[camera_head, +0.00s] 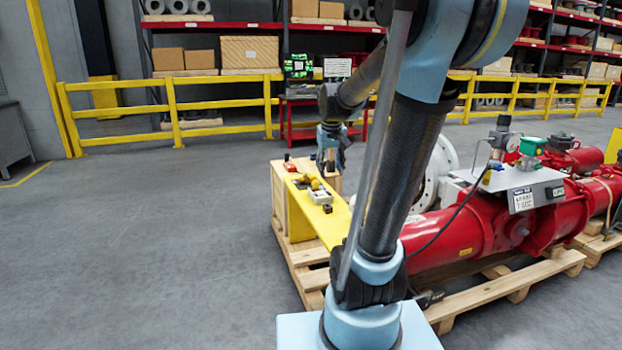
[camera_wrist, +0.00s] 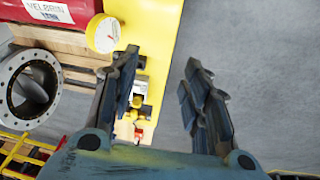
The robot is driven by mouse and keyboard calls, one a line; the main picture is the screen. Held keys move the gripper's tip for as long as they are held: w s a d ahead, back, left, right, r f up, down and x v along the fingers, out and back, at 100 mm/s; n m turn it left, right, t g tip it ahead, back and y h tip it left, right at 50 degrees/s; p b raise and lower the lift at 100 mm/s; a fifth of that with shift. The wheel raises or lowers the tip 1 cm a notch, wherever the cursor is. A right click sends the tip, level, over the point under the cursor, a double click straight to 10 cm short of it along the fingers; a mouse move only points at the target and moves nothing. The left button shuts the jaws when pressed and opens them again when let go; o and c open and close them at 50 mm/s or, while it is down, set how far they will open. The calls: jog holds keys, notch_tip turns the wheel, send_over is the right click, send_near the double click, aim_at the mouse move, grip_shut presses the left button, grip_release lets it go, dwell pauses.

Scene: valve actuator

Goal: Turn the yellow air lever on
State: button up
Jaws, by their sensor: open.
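A yellow panel (camera_head: 318,222) stands on a wooden pallet in the head view, with small yellow, black and red fittings on its top. A small yellow part (camera_head: 320,196), possibly the air lever, is among them. My gripper (camera_head: 330,168) is just beyond these fittings. In the wrist view my gripper (camera_wrist: 161,64) is open with nothing between its fingers. The yellow panel (camera_wrist: 152,30) runs down behind the left finger. Yellow fittings (camera_wrist: 144,110) show just right of that finger, partly hidden by it. The lever's exact shape and position cannot be told.
A red valve actuator (camera_head: 440,240) lies on a pallet (camera_head: 500,298) at right. A yellow railing (camera_head: 220,104) stands behind. Floor at left is clear.

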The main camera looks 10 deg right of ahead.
jog(key=w+r, duration=0.1)
jog(key=w, duration=1.9)
jog(key=n+t, duration=0.2)
send_near(312, 175)
jog(key=shift+h, duration=0.4)
jog(key=x, duration=0.6)
jog(key=a+x, duration=0.1)
jog(key=x, duration=0.2)
jog(key=shift+w+d+f, duration=0.1)
jog(key=shift+w+f, duration=0.2)
grip_shut()
